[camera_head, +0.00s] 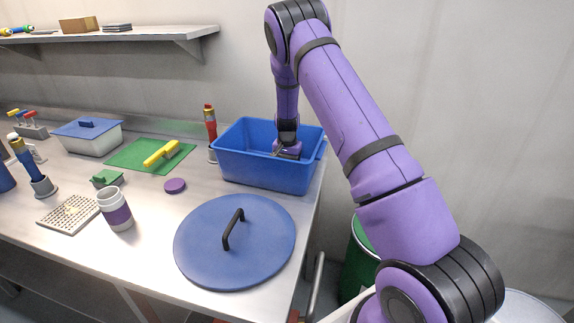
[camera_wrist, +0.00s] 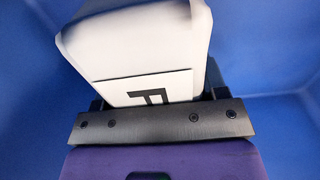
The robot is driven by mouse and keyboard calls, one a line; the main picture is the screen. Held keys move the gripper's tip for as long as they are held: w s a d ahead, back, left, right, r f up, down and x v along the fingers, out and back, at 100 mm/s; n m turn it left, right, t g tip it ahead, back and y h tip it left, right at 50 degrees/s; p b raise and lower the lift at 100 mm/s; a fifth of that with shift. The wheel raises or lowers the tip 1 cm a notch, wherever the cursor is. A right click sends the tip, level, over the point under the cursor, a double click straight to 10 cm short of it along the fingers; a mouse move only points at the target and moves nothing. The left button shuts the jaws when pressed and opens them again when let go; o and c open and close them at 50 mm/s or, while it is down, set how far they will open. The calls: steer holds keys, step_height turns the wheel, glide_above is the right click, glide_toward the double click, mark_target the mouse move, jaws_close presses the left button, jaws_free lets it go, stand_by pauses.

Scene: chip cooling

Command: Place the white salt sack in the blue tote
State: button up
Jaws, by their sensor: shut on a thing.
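The blue tote (camera_head: 262,171) stands on the steel counter near its right end, open at the top. My gripper (camera_head: 286,152) reaches down into the tote; its fingertips are hidden behind the tote's wall in the head view. In the wrist view, my gripper (camera_wrist: 165,105) is shut on the white salt sack (camera_wrist: 140,48), which has a dark line and a black letter on it. Blue tote walls (camera_wrist: 30,80) surround the sack there. Whether the sack touches the tote's floor cannot be told. The sack is not visible in the head view.
A large round blue lid (camera_head: 200,245) lies in front of the tote. A red bottle (camera_head: 210,130) stands close to its left. A green board (camera_head: 125,155) with a yellow-handled tool (camera_head: 162,154) and a white-and-purple cup (camera_head: 115,212) are further left. A green bin (camera_head: 357,262) is beyond the counter's right edge.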

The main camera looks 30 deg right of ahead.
steer(key=o, duration=1.2)
step_height(320, 180, up, 12)
steer(key=shift+r, duration=0.1)
steer(key=s+a+r+n+t, duration=0.1)
steer(key=s+a+r+n, duration=0.15)
steer(key=s+r, duration=0.5)
steer(key=s+a+r+n+t+y, duration=0.1)
steer(key=s+a+r, duration=0.4)
steer(key=r, duration=0.4)
steer(key=s+a+r+n+t, duration=0.1)
steer(key=s+a+r, duration=0.1)
steer(key=s+r, duration=0.55)
steer(key=shift+s+a+r+n+t+h, duration=0.15)
steer(key=shift+s+a+r+n+t, duration=0.55)
steer(key=shift+s, duration=3.3)
steer(key=shift+s+a+r+n+t+h, duration=0.2)
steer(key=shift+s+a+n, duration=0.95)
steer(key=shift+s, duration=2.8)
steer(key=shift+s+a+r+n+t+h, duration=0.2)
steer(key=shift+s+a+r+n, duration=0.55)
steer(key=shift+s, duration=3.25)
